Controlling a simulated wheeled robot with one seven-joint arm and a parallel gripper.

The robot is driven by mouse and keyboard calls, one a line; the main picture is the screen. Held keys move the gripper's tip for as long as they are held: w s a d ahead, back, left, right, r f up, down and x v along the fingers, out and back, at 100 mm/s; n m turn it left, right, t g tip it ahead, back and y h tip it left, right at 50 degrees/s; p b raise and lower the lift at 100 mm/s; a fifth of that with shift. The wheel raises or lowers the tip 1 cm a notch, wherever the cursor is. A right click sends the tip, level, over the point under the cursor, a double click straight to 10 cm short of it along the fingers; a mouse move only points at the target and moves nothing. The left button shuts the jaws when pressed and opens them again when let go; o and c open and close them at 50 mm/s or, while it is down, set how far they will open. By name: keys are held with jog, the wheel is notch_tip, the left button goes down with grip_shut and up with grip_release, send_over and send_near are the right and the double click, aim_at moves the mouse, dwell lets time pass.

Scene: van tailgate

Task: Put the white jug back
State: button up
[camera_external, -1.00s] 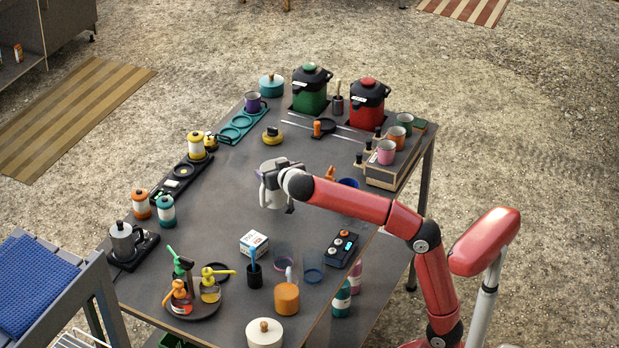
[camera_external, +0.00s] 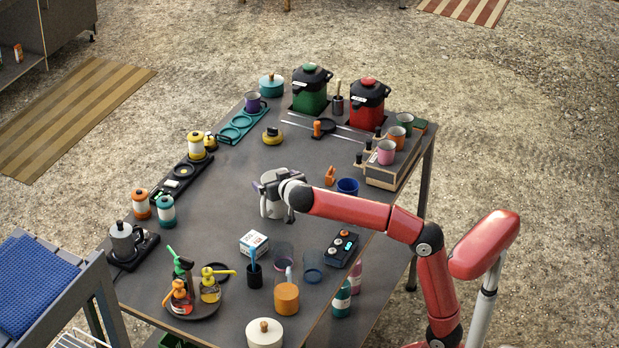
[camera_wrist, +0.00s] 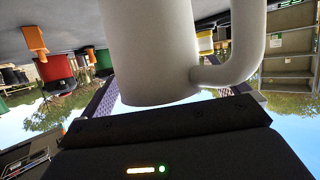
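The white jug (camera_external: 273,208) is at the middle of the dark table, below my gripper (camera_external: 277,188), in the external view. It looks upright there. In the wrist view the picture is upside down; the jug (camera_wrist: 150,50) fills the upper middle, its handle (camera_wrist: 245,45) on the right. The dark fingers show on either side of its rim, and my gripper appears shut on the jug, though the contact is hidden. I cannot tell whether the jug's base touches the table.
A blue cup (camera_external: 347,186) and an orange item (camera_external: 330,176) stand right of the jug. A white box (camera_external: 254,243) is in front.

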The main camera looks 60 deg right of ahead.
jog(key=shift+r, duration=0.2)
jog(key=v, duration=1.2)
